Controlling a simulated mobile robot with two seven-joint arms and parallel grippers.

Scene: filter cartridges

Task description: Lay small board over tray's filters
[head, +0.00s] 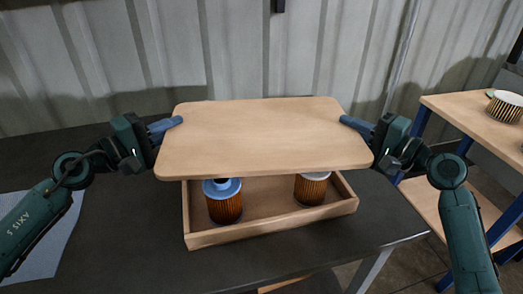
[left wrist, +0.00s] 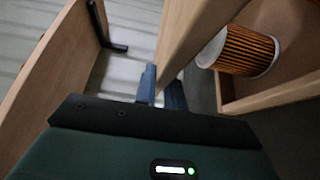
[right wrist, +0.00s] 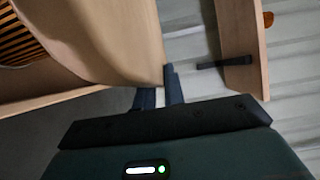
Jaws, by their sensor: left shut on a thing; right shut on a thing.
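The small board (head: 262,138) is a pale wooden panel with rounded corners, held up above the tray in the head view. My left gripper (head: 165,125) is shut on its left edge, and my right gripper (head: 357,122) is shut on its right edge. The wooden tray (head: 275,225) stands on the table under the board, its back part hidden. A filter with a blue top (head: 223,205) and a white-topped filter (head: 311,188) stand in the tray, partly covered by the board. In the left wrist view, the board's edge (left wrist: 185,40) sits between the blue fingers, with an orange pleated filter (left wrist: 242,50) beyond.
The dark table (head: 120,230) is clear around the tray. A pale blue sheet (head: 45,240) lies at the left. A wooden shelf unit (head: 470,110) with blue legs stands at the right, with a filter (head: 505,106) on top. A corrugated wall (head: 240,50) is behind.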

